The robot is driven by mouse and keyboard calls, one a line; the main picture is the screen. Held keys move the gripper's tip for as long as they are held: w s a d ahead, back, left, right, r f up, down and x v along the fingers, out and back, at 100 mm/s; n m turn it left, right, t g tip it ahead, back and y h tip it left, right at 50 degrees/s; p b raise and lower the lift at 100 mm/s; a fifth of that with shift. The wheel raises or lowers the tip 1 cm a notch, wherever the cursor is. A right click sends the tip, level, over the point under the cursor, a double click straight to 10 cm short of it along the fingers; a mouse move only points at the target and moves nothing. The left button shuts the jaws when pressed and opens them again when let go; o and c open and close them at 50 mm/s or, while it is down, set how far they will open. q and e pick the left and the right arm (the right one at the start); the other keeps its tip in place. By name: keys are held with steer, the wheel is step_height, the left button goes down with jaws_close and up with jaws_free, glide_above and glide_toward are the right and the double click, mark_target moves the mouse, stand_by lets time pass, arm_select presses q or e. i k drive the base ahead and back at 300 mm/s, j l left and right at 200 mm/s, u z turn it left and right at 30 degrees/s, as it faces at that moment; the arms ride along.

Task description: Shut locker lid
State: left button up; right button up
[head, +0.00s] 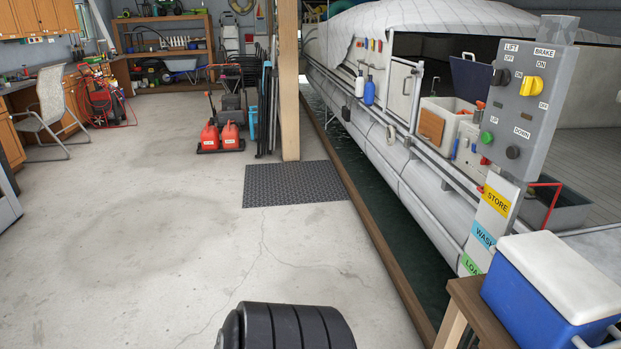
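On the boat at the right of the head view, a dark blue panel (473,78) stands raised and tilted above a pale box-like compartment (440,106). It looks like an open locker lid, but its hinge is too small to make out. An orange-brown board (431,126) is at the front of the compartment. The control post partly blocks the view to the right of the lid. Neither of my grippers is in view.
The grey lift control post (530,100) and a blue-and-white cooler (555,285) on a wooden bench (470,300) stand at the near right. A water gap (400,235) separates floor and boat. The left-middle floor is clear.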

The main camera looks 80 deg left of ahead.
mark_target(472, 80)
steer(key=u, duration=1.75)
steer(key=i+j+u, duration=0.2)
steer(key=i, duration=0.15)
steer(key=i+j+u, duration=0.1)
steer(key=i+u, duration=0.15)
steer(key=i, duration=0.15)
steer(key=i+u, duration=0.35)
steer(key=i, duration=1.8)
